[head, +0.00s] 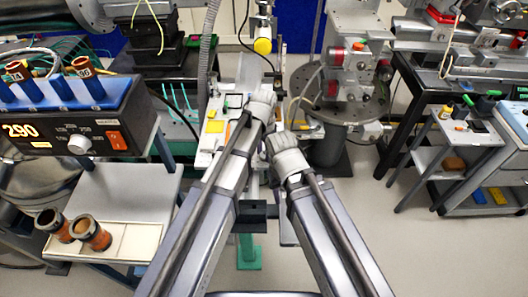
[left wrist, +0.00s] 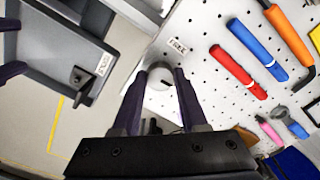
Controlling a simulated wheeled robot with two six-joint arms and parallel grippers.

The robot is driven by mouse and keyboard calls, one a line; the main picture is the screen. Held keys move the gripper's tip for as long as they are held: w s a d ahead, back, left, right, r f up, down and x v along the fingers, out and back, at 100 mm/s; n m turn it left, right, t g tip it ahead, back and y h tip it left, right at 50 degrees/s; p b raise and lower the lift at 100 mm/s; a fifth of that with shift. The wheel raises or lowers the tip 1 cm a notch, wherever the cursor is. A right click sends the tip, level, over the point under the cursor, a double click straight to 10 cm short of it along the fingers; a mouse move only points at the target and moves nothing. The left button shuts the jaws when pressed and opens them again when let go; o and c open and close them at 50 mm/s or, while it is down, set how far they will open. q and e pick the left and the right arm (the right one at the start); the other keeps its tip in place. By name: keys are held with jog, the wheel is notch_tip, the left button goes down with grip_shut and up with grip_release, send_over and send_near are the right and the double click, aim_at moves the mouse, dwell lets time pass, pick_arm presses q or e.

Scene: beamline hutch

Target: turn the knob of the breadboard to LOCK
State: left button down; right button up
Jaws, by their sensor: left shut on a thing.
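The breadboard (left wrist: 216,88) is a white plate with rows of small holes; in the head view its pale top (head: 205,158) shows partly behind my arms. Its knob (left wrist: 159,76) is a pale round piece near the board's edge, with a small dark mark. A label reading FREE (left wrist: 177,45) is beside it; I see no readable LOCK label. My left gripper (left wrist: 160,73) has its two dark fingers on either side of the knob, shut on it. In the head view my left wrist (head: 262,104) is over the board. My right wrist (head: 286,152) is beside it; its jaws are hidden.
Red (left wrist: 238,72), blue (left wrist: 257,51) and orange (left wrist: 288,32) handled tools lie on the board, right of the knob. A grey box with a black lever (left wrist: 81,76) is at left. A controller showing 290 (head: 72,120) stands left, a tool cart (head: 468,130) right.

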aim_at(264, 155)
pick_arm(q)
jog(key=shift+m, duration=0.6)
jog(key=shift+c, duration=2.2)
grip_release()
jog(key=shift+r, duration=0.15)
notch_tip(264, 155, up, 8)
jog(key=p, duration=0.8)
jog(key=shift+f, duration=0.2)
